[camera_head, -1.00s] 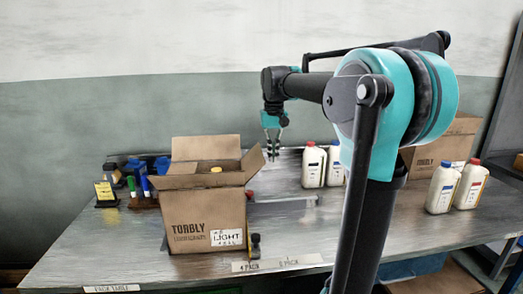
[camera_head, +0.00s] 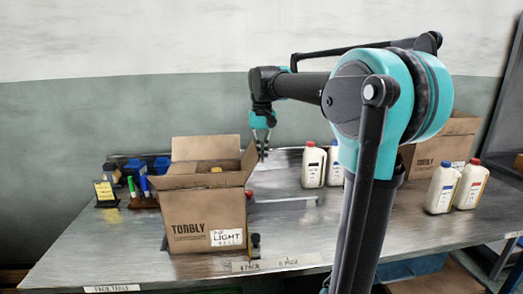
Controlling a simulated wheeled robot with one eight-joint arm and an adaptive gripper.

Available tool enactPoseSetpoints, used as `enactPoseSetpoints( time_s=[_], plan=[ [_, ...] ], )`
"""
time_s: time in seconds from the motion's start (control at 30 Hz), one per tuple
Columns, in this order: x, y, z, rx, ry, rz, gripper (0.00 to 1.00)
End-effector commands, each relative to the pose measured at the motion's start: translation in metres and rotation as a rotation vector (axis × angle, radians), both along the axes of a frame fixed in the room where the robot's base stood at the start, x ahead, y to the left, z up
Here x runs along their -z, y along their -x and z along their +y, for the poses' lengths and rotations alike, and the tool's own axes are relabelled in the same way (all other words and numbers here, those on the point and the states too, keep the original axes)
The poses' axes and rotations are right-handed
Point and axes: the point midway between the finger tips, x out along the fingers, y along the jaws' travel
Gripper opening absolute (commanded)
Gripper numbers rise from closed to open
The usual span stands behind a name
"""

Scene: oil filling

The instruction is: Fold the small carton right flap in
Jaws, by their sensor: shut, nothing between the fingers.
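The small carton (camera_head: 190,222) is a brown box at the left of the table, printed TORBLY, with a LIGHT label on its front. Its right flap (camera_head: 250,158) stands steeply up, tilted slightly outward. The back flap (camera_head: 206,148) stands upright, and the front flap (camera_head: 197,181) lies low across the front of the opening. A bottle with a yellow cap (camera_head: 216,170) shows inside. My gripper (camera_head: 262,155) is shut and empty, pointing down just right of the right flap. It is very close to the flap; I cannot tell whether they touch.
Another carton (camera_head: 422,163) is at the back right. Markers and small boxes (camera_head: 135,175) sit left of the small carton. A small dark bottle (camera_head: 255,246) stands at its front right.

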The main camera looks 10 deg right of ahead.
Motion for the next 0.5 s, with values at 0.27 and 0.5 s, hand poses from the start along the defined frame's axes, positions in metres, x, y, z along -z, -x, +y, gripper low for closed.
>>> enactPoseSetpoints(
  time_s=[0.27, 0.5],
  plan=[
    [0.0, 0.0, 0.036, -0.003, 0.0, 0.0, 0.0],
    [0.0, 0.0, 0.067, -0.003, 0.0, 0.0, 0.0]
  ],
)
